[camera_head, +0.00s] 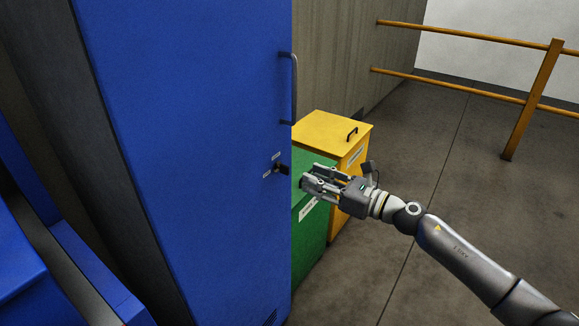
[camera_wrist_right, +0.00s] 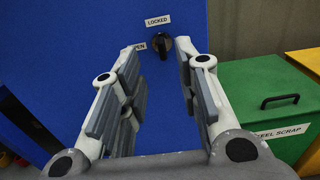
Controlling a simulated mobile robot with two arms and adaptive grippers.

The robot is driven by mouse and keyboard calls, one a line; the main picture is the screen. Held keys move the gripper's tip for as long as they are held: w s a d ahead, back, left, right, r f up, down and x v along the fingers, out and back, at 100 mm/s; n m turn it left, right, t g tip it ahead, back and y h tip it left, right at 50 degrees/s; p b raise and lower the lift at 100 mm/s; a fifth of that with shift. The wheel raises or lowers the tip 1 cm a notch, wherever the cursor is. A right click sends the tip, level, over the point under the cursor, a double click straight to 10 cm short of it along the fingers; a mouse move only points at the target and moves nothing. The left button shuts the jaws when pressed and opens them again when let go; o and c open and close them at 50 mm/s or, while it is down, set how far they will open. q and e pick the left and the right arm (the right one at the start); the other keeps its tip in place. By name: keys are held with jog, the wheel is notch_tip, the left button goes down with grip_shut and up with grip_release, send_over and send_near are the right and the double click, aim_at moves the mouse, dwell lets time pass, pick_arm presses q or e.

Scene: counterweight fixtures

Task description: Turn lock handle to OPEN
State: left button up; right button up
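The black lock handle (camera_head: 283,169) is on the right part of the blue cabinet door (camera_head: 200,110), with small white labels beside it. In the right wrist view the handle (camera_wrist_right: 161,43) is beyond the fingers, between their tips. Its upper label (camera_wrist_right: 157,20) reads LOCKED, and the lower-left label (camera_wrist_right: 139,47), partly hidden by a finger, shows "PEN". My left gripper is not in view.
A vertical pull handle (camera_head: 293,88) is above the lock. A green bin (camera_head: 314,240) and a yellow bin (camera_head: 330,132) stand right of the cabinet, behind my right gripper. An orange railing (camera_head: 532,100) is at the back right. The floor at right is clear.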

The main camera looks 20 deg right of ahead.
aim_at(289, 168)
jog(key=p+x, duration=0.1)
jog(key=x, duration=0.6)
jog(key=shift+w+r+p, duration=0.1)
jog(key=shift+w+p, duration=0.05)
jog(key=shift+p, duration=0.2)
jog(key=shift+w+a, duration=0.35)
jog(key=shift+w, duration=0.05)
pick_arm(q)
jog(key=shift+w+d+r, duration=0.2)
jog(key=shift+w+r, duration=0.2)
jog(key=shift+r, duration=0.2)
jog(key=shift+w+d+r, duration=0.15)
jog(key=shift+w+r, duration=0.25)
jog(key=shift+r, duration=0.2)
pick_arm(e)
jog(key=shift+a, duration=0.1)
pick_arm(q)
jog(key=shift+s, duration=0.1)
pick_arm(e)
jog(key=shift+c, duration=0.3)
grip_shut()
